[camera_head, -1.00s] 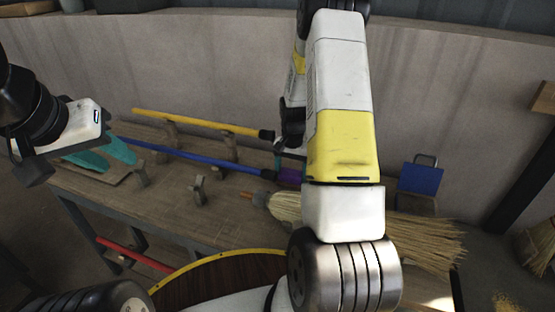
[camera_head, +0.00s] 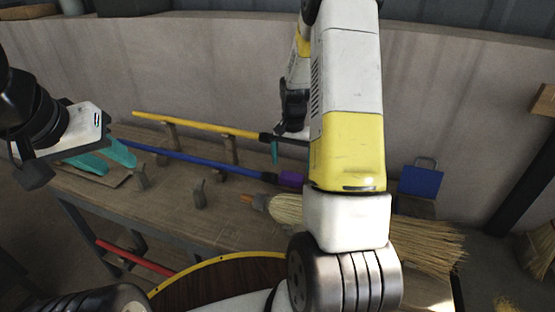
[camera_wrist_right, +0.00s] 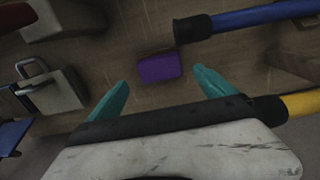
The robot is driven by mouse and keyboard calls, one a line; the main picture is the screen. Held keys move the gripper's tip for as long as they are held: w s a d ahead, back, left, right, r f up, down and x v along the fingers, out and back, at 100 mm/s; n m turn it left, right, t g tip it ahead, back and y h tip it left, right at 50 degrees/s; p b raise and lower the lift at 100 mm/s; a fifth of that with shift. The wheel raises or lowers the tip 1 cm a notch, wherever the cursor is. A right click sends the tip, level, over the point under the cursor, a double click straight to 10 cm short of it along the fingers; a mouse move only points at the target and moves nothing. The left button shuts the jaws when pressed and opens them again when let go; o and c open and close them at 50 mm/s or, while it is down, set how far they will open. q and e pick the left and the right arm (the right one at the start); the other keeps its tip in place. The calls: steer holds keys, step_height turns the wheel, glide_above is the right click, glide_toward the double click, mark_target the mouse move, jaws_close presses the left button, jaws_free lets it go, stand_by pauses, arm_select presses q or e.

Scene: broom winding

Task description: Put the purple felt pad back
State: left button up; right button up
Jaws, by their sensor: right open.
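The purple felt pad (camera_head: 291,179) lies on the wooden bench near the black end of the blue handle (camera_head: 200,162). In the right wrist view the pad (camera_wrist_right: 160,67) is a small purple block just apart from that black end. My right gripper (camera_head: 275,153) is above the pad, partly hidden behind my forearm. Its teal fingers (camera_wrist_right: 160,78) are spread, with the pad seen between and beyond their tips and nothing held. My left gripper (camera_head: 118,164) is at the left over the bench end, its teal fingers apart and empty.
A yellow handle (camera_head: 195,124) rests on wooden supports behind the blue one. A straw broom (camera_head: 425,240) lies at the front right, partly hidden by my arm. The wall is close behind. The bench's left front is mostly clear.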

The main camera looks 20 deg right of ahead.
step_height(320, 180, up, 5)
step_height(320, 180, up, 8)
steer(key=r+n+t, duration=0.1)
steer(key=n+t, duration=0.1)
glide_above(291, 176)
steer(key=s+a, duration=0.3)
steer(key=s+a+r+n+t+y, duration=0.1)
steer(key=s+a+r+n, duration=0.1)
steer(key=s+a+r, duration=0.35)
steer(key=s+a+r+n+t, duration=0.1)
steer(key=s+a+r+n, duration=0.1)
steer(key=s, duration=0.5)
steer(key=s+a+r+n+t+y, duration=0.1)
steer(key=s+a+r+n+t, duration=0.1)
steer(key=s+r, duration=0.2)
steer(key=shift+s+r, duration=0.4)
steer(key=shift+s, duration=1.35)
steer(key=shift+a, duration=0.1)
steer(key=shift+c, duration=0.2)
